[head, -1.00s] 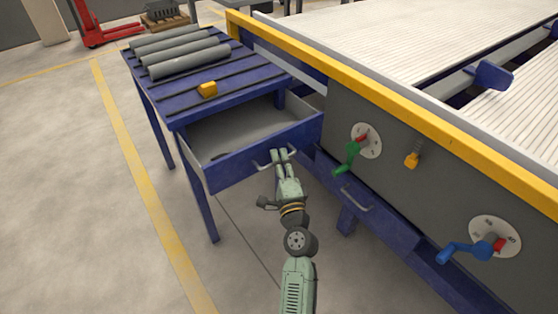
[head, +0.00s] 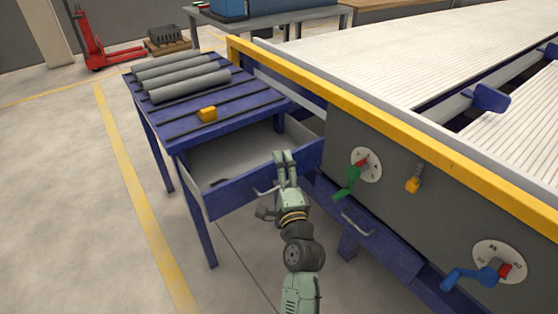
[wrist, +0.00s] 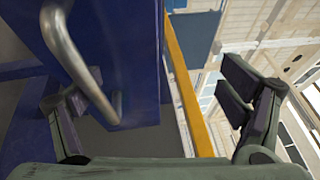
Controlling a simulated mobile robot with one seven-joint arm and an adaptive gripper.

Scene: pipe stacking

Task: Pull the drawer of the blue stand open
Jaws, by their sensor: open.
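The blue stand (head: 187,137) is at the left in the head view, and its drawer (head: 235,190) is pulled out toward me. The drawer's grey inside shows. A metal handle (head: 265,191) is on the drawer's front; it shows large in the wrist view (wrist: 80,65) at the left. My gripper (head: 285,156) is open and stands just right of the handle at the drawer front. In the wrist view its left finger is close by the handle and its right finger stands apart in free space. I cannot tell whether the left finger touches the handle.
The large machine (head: 345,120) with a yellow edge, a green crank (head: 347,183) and a blue crank (head: 470,276) stands close at the right. The floor left of the stand is free.

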